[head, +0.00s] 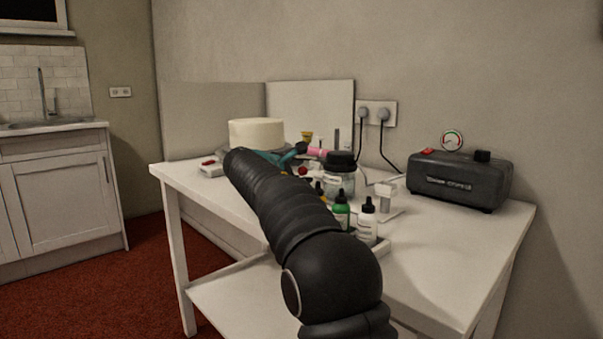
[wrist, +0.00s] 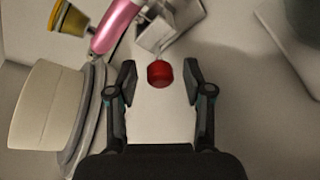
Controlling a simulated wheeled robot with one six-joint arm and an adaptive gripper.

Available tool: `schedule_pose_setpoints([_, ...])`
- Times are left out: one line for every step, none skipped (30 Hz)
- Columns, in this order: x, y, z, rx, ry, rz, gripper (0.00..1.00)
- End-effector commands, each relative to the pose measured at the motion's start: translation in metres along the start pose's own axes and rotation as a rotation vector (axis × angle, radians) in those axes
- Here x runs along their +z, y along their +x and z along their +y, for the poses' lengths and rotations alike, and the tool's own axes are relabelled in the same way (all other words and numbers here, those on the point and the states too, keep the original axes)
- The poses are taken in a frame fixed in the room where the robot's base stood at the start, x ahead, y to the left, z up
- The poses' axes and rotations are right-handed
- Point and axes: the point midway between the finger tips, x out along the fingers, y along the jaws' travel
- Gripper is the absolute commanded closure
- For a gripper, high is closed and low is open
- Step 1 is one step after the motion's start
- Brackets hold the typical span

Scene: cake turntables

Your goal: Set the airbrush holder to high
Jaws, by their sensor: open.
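The airbrush holder (wrist: 154,32) is a pale metal bracket at the top of the wrist view. A round red knob (wrist: 160,74) sits just below it; it also shows small in the head view (head: 303,170). My gripper (wrist: 159,82) is open, with one finger on each side of the red knob in the picture and gaps on both sides. I cannot tell the height between them. My arm hides part of the holder in the head view.
A cream cake (head: 256,132) stands close at the left on a grey turntable (wrist: 86,118). A dark jar (head: 340,178), a green bottle (head: 341,214) and a white bottle (head: 367,224) stand near my arm. A black compressor (head: 458,180) stands at the right. The table's front right is clear.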

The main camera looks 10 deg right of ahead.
Motion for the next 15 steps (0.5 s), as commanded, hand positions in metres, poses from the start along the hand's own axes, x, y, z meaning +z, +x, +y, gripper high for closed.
schedule_pose_setpoints([0.0004,0.0043,-0.0001,-0.001,0.001,-0.001,0.49])
schedule_pose_setpoints([0.0004,0.0061,-0.0001,-0.001,0.001,-0.001,0.49])
schedule_pose_setpoints([0.0004,0.008,-0.0001,-0.001,0.001,-0.001,0.49])
schedule_pose_setpoints([0.0004,0.009,-0.0001,-0.001,0.001,-0.001,0.49])
schedule_pose_setpoints([0.0003,0.0098,-0.0002,0.0,0.001,0.0,0.49])
schedule_pose_setpoints([0.0003,0.0103,-0.0001,0.0,0.001,0.0,0.49])
schedule_pose_setpoints([0.0003,0.0105,-0.0001,0.0,0.001,0.0,0.49])
schedule_pose_setpoints([0.0002,0.0106,-0.0001,0.0,0.001,0.0,0.49])
schedule_pose_setpoints([0.0003,0.0105,-0.0001,0.0,0.001,0.0,0.49])
schedule_pose_setpoints([0.0002,0.0105,-0.0001,0.0,0.001,0.0,0.49])
schedule_pose_setpoints([0.0002,0.0104,-0.0001,0.0,0.001,0.0,0.49])
schedule_pose_setpoints([0.0002,0.0103,-0.0001,0.0,0.001,0.0,0.49])
schedule_pose_setpoints([0.0002,0.0103,-0.0001,0.0,0.001,0.0,0.49])
schedule_pose_setpoints([0.0002,0.0102,-0.0001,0.0,0.001,0.0,0.56])
schedule_pose_setpoints([0.0002,0.0102,-0.0001,0.0,0.001,0.0,0.66])
